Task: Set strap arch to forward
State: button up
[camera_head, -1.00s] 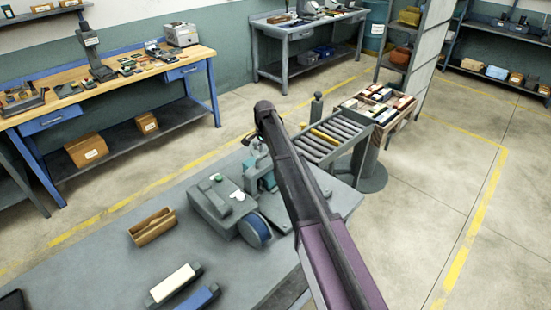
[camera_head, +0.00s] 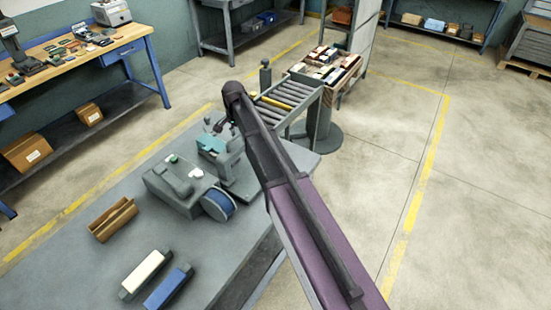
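A grey machine (camera_head: 188,185) with a blue wheel (camera_head: 217,204) on its front stands on the grey bench, left of my arm. Beside it, at its back right, is a grey fixture with a teal part (camera_head: 211,144). My purple and dark arm crosses the fixture's right side and hides some of it. I cannot make out which piece is the strap arch, or which way it is set. My arm rises from the bottom right to a dark joint above the fixture. I cannot make out my gripper or its fingers.
A roller conveyor (camera_head: 287,102) and a crate of parts (camera_head: 327,66) stand behind the bench. The floor to the right is clear.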

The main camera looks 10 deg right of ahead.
jog(key=s+d, duration=0.4)
jog(key=s, duration=0.1)
notch_tip(320, 180, up, 14)
jog(key=p, duration=1.4)
jog(key=s+d+f+n+b, duration=0.5)
jog(key=s+d+f+b, duration=0.1)
jog(key=s+f+b, duration=0.5)
jog(key=shift+s+d, duration=0.15)
jog(key=shift+s, duration=0.7)
jog(key=s+d+f+n+b, duration=0.3)
jog(key=s+f+n+b, duration=0.1)
jog(key=s, duration=0.5)
jog(key=shift+f+b, duration=0.7)
